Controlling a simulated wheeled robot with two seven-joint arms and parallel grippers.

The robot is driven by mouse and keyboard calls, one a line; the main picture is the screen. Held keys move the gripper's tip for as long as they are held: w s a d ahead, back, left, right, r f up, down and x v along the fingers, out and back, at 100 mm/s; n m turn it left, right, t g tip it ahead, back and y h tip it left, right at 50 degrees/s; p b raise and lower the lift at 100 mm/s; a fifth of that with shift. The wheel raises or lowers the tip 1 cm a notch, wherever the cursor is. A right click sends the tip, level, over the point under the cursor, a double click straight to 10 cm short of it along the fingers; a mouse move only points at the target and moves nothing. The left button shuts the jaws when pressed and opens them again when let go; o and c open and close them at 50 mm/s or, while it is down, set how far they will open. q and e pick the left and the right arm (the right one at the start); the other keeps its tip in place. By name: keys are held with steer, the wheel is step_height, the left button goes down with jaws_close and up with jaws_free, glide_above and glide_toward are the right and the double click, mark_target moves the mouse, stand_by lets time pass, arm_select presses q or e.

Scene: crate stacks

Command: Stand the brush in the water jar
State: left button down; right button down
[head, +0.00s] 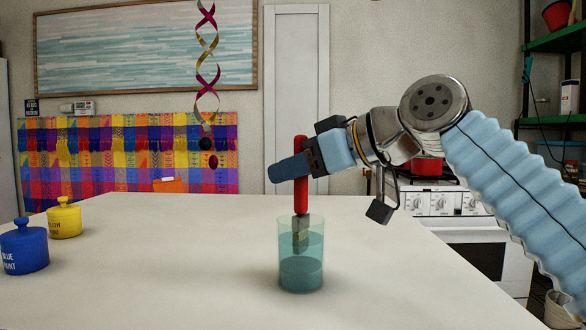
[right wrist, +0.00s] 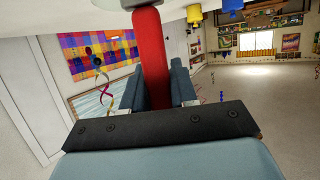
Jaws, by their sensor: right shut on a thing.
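The brush (head: 301,178) has a red handle and a grey metal lower part, and it hangs upright, head down. My right gripper (head: 288,169) is shut on its red handle. In the right wrist view the handle (right wrist: 150,50) stands between the two blue fingers. The water jar (head: 301,278) is a clear teal glass on the white table, directly below the gripper. The brush's lower part shows within the jar's outline, below the rim; whether it touches the water or the bottom is unclear. My left gripper is out of view.
A blue paint pot (head: 24,252) and a yellow paint pot (head: 64,222) stand at the left of the white table (head: 180,270). The tabletop around the jar is clear. A white stove (head: 440,203) with a red pot stands beyond the table at the right.

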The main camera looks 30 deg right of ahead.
steer(key=shift+f+b, duration=0.9)
steer(key=shift+f, duration=0.05)
stand_by(0.4)
steer(key=c, duration=0.8)
jaws_free()
step_height(320, 180, up, 9)
steer(key=p, duration=0.7)
steer(key=shift+p, duration=0.4)
stand_by(0.7)
